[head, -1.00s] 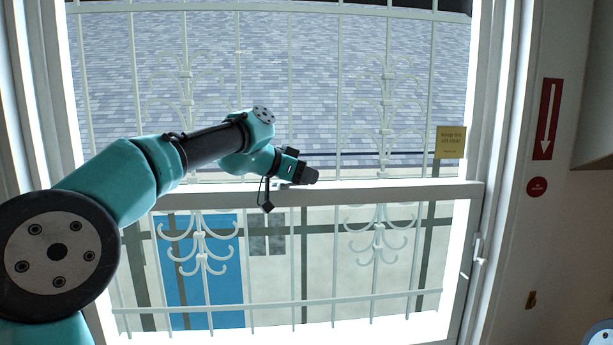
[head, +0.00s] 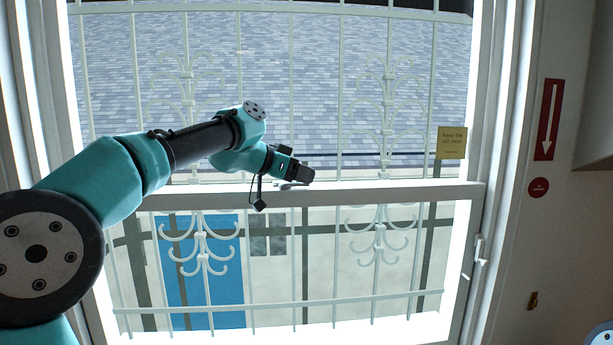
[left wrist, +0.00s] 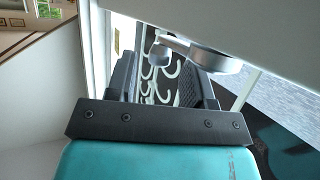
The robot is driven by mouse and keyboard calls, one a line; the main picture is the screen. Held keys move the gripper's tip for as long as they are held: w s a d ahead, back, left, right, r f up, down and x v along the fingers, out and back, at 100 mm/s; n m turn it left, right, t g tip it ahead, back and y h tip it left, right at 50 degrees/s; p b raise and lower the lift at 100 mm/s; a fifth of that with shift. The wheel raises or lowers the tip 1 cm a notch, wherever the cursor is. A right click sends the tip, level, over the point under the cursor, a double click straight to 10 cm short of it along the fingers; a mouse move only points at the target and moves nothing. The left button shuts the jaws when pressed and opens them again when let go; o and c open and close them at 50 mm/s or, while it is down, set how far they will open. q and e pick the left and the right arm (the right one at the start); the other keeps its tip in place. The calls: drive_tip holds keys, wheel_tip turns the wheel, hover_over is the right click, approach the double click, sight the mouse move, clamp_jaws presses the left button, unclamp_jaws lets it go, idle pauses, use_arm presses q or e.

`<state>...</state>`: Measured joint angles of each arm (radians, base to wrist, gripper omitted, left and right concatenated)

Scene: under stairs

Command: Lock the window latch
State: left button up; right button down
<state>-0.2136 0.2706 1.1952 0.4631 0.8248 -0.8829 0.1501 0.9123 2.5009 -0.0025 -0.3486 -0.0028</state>
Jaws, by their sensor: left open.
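The window latch (head: 291,185) is a small grey metal fitting on the white middle rail (head: 400,190) of the window. In the head view my left gripper (head: 306,174) is just above it and partly hides it. In the left wrist view the latch shows as a round metal base (left wrist: 217,61) with a lever arm reaching left to a rounded end (left wrist: 160,54). That end lies in the gap between the open fingers of my left gripper (left wrist: 163,80). I cannot tell whether a finger touches it. My right gripper is not in view.
White window bars (head: 388,110) with scrolls stand behind the glass. A yellow sign (head: 451,142) is at the right of the pane. A side handle (head: 478,249) is on the right frame. A red arrow sign (head: 548,119) is on the right wall.

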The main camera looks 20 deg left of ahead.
use_arm(q)
drive_tip(key=v, duration=1.5)
drive_tip(key=shift+s, duration=0.2)
drive_tip(key=shift+a+f, duration=0.1)
